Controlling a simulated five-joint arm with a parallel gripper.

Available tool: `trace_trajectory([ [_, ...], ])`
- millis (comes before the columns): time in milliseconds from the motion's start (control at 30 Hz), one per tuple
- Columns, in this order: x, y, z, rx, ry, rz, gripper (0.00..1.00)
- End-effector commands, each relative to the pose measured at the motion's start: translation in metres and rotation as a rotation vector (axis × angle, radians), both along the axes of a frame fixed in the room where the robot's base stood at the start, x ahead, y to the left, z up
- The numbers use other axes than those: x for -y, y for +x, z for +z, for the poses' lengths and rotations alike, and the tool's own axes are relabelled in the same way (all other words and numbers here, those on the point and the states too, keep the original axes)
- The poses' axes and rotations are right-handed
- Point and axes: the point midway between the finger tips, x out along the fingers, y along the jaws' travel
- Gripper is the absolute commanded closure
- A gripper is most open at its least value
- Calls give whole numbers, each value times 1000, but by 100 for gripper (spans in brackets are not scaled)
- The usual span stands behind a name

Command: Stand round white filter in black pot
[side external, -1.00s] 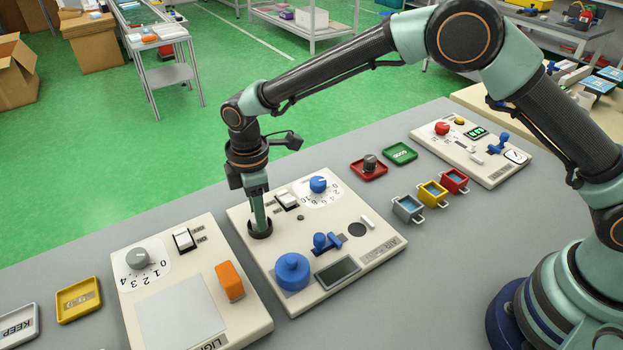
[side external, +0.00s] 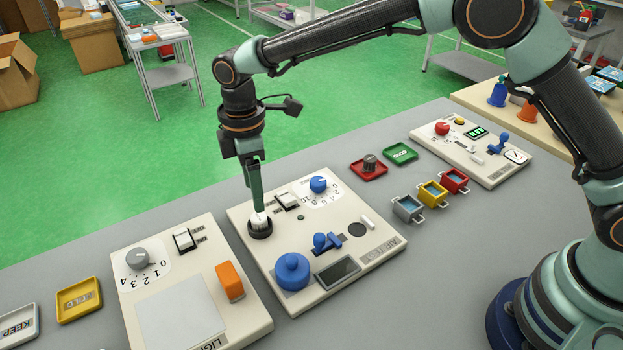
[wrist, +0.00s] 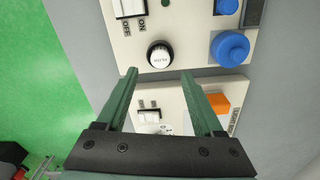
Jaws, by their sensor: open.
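The round white filter (side external: 259,218) stands in the black pot (side external: 260,232) on the middle panel, its top showing just above the rim. In the wrist view the white filter (wrist: 159,55) is a round disc with small lettering, ringed by the dark pot (wrist: 159,66). My gripper (side external: 258,207) is directly above the pot in the side view, its fingers pointing down. In the wrist view my gripper (wrist: 160,74) has its two green fingers apart with nothing between them. From the side, I cannot tell whether the fingertips clear the filter.
The middle panel (side external: 374,273) also carries a blue knob (side external: 292,271), a blue lever (side external: 322,241), a rocker switch (side external: 287,199) and a dial. An orange block (side external: 230,282) stands on the left panel. Small coloured cups and trays sit to the right.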

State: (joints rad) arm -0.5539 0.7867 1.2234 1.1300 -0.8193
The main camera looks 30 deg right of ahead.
Motion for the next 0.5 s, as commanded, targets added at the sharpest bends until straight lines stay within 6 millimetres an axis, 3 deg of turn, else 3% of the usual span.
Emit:
trace_trajectory([
  [200,0,1,39,2,2,0,31],
  [500,11,0,66,13,8,-40,31],
])
